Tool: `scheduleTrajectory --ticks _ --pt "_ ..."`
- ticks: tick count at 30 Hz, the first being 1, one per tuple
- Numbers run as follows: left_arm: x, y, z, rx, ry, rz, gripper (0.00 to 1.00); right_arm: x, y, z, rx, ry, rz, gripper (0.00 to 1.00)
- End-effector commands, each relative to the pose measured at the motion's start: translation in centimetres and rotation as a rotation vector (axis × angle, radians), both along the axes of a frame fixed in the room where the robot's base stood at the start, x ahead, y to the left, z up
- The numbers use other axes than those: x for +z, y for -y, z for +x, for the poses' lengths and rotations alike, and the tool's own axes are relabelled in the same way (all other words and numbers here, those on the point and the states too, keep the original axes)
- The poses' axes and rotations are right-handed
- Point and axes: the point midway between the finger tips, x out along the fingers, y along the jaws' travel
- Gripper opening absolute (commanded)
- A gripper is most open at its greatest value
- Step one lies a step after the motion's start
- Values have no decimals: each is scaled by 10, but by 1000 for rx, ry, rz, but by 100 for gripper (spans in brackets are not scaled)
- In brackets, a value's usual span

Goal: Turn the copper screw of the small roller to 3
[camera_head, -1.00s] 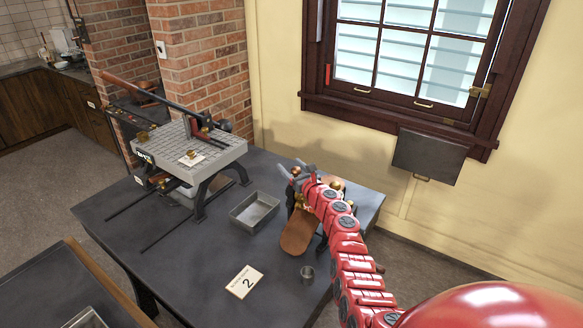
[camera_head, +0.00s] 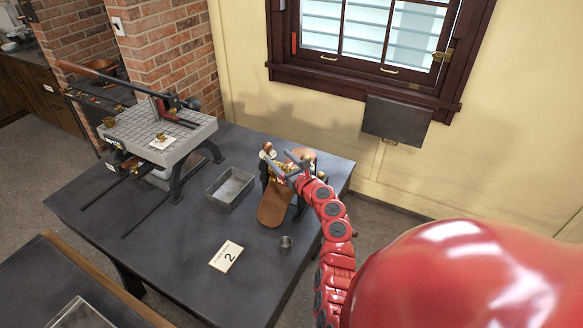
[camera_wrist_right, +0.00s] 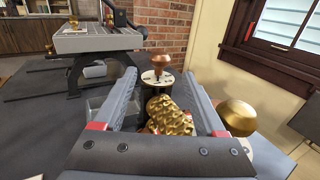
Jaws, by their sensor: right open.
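The small roller (camera_head: 275,203) stands near the right end of the dark table, with a tan chute at its front. In the right wrist view its gold patterned rollers (camera_wrist_right: 170,115) lie between my fingers. The copper screw (camera_wrist_right: 160,62) stands upright over a pale round dial beyond them; it also shows in the head view (camera_head: 267,147). The dial's marks are too small to read. A brass knob (camera_wrist_right: 238,115) is just right of my right-hand finger. My right gripper (camera_head: 278,157) is open and empty, pointing at the copper screw. My left gripper is out of view.
A grey metal tray (camera_head: 231,188), a card marked 2 (camera_head: 226,257) and a small metal cup (camera_head: 286,243) are on the table. A larger machine with a lever (camera_head: 165,135) stands at the left. The table front is mostly clear.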

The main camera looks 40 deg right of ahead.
Motion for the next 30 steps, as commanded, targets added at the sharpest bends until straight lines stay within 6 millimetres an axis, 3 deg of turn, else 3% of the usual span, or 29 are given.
scheduleTrajectory --ticks 6,13,25,28,30 --pt "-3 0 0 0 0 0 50 -3 -3 -38 -2 -3 0 73" --pt "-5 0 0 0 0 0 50 -1 -5 -59 0 -1 1 73" --pt "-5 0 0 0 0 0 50 -3 -7 -60 2 -7 -8 73" --pt "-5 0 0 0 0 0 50 -18 -17 -53 8 -54 -91 73" --pt "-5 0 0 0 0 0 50 -43 -34 -44 26 -129 -237 73"
